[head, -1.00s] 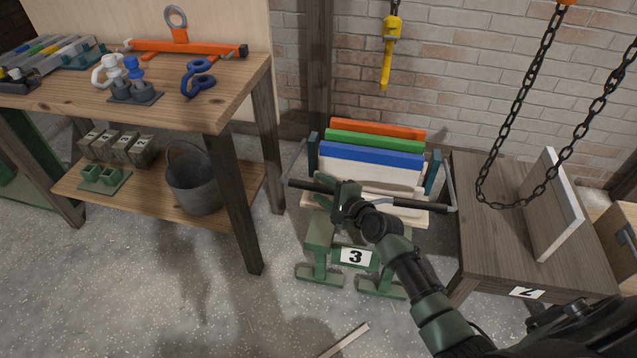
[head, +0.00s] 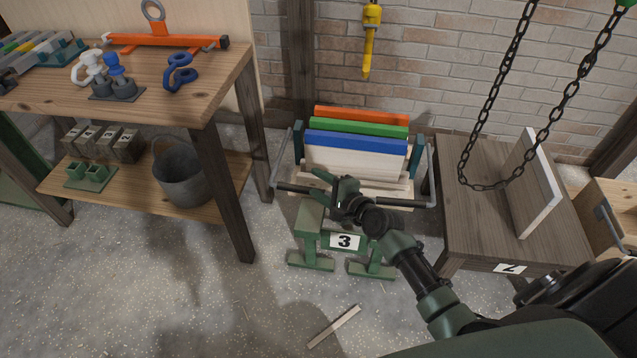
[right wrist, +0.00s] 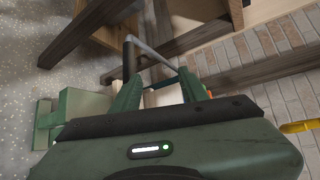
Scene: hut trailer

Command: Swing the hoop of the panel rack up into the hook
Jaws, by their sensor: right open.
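The panel rack (head: 299,145) stands by the brick wall and holds orange, green and blue-edged panels. Its grey hoop (head: 432,170) hangs down in front, with a dark crossbar low before the panels. A yellow hook-like piece (head: 369,45) hangs above the rack against the wall. I cannot make out its lower end clearly. My right gripper (head: 333,183) is open at the crossbar, left of its middle. In the right wrist view, the two green fingers (right wrist: 156,88) are spread, with the grey hoop bar (right wrist: 145,50) beyond them. My left gripper is out of view.
A workbench (head: 215,95) with tools stands left, a bucket (head: 178,172) on its lower shelf. A table (head: 465,225) with a leaning board (head: 535,185) stands close right of the rack. A chain (head: 487,105) hangs over it. A strip (head: 333,326) lies on the floor.

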